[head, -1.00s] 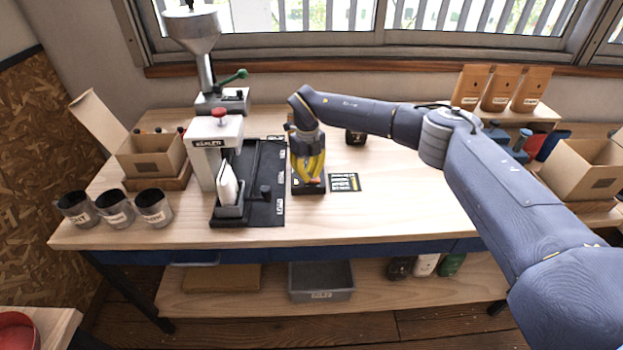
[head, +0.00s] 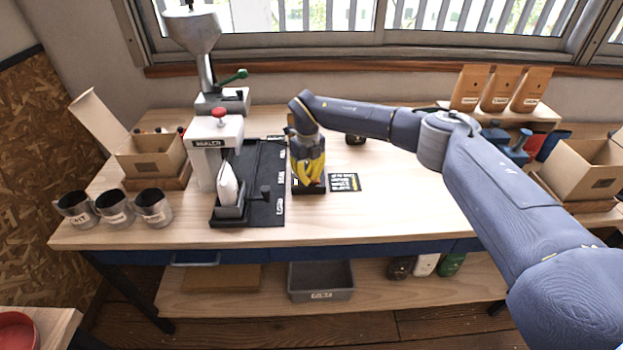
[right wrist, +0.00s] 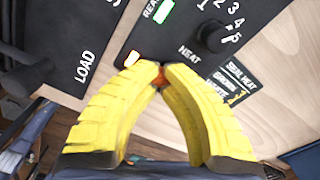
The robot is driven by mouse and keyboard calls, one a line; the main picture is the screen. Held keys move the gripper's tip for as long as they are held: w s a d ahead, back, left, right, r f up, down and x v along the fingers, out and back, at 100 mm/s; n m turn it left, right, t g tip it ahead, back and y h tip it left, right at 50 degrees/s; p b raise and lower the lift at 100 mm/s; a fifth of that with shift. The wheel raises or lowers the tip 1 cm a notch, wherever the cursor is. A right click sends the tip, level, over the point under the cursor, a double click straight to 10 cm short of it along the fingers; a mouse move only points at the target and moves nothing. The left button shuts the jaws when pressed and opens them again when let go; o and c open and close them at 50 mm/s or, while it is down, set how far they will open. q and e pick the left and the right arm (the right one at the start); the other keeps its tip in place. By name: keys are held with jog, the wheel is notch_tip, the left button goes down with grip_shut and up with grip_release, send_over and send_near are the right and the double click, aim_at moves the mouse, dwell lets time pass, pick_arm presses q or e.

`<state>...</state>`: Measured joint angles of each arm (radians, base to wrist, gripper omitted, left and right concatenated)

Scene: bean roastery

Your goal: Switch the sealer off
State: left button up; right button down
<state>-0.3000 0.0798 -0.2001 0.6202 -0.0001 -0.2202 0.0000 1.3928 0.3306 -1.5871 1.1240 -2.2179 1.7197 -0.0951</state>
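The sealer (head: 217,137) is a white machine with a red knob on top, standing at the left of the bench. Its dark control box (head: 309,188) sits right of the black sealer base. In the right wrist view the control panel (right wrist: 185,35) shows a lit green READY lamp, a small lit orange-white light and a black HEAT dial (right wrist: 214,36). My right gripper (right wrist: 161,70) has its yellow fingertips together low over the panel's near edge. A small orange-red piece shows between them; whether they touch it I cannot tell. My left gripper is out of view.
A white pouch (head: 227,182) stands in the sealer's holder. A heat card (head: 344,182) lies right of the control box. Several labelled cups (head: 115,208) stand at the left front. A grinder (head: 215,70) stands behind the sealer. The bench's right middle is clear.

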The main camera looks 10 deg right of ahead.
jog(key=shift+f, duration=0.25)
jog(key=shift+r, duration=3.55)
